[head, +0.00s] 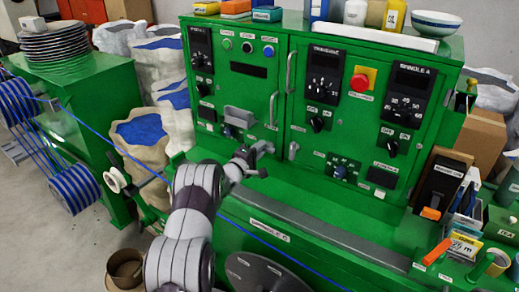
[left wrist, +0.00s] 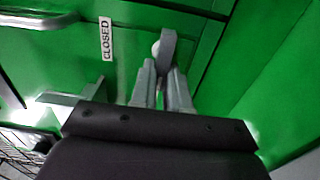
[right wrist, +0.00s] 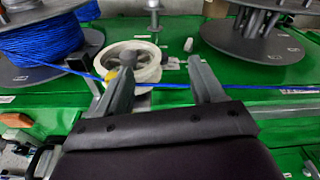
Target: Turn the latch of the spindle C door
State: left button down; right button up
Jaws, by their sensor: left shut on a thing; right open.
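The green cabinet's left door (head: 232,90) stands in the middle of the head view; I cannot read its top label. My left gripper (head: 256,155) is at the lower right corner of this door. In the left wrist view my left gripper (left wrist: 164,85) is shut on a grey latch (left wrist: 168,42), below and right of a "CLOSED" label (left wrist: 106,38). The fingers hide part of the latch. My right gripper (right wrist: 160,80) is open and empty in the right wrist view, over the green machine top; it is out of the head view.
A blue cable (head: 100,136) runs diagonally past my left arm; in the right wrist view the cable (right wrist: 265,86) crosses near my fingers. A white pulley (right wrist: 130,62) and a blue cable spool (right wrist: 45,45) stand there. The right door carries another latch (head: 293,150).

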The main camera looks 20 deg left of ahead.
pick_arm(q)
jog(key=shift+f, duration=0.1)
dwell(0.4)
jog(key=c, duration=1.1)
grip_release()
jog(key=shift+d, duration=0.1)
jog(key=shift+c, duration=0.2)
jog(key=s+a+b, duration=0.1)
jog(key=s+b, duration=0.2)
jog(key=s, duration=0.9)
jog(key=shift+s+a, duration=0.3)
jog(key=shift+a, duration=0.05)
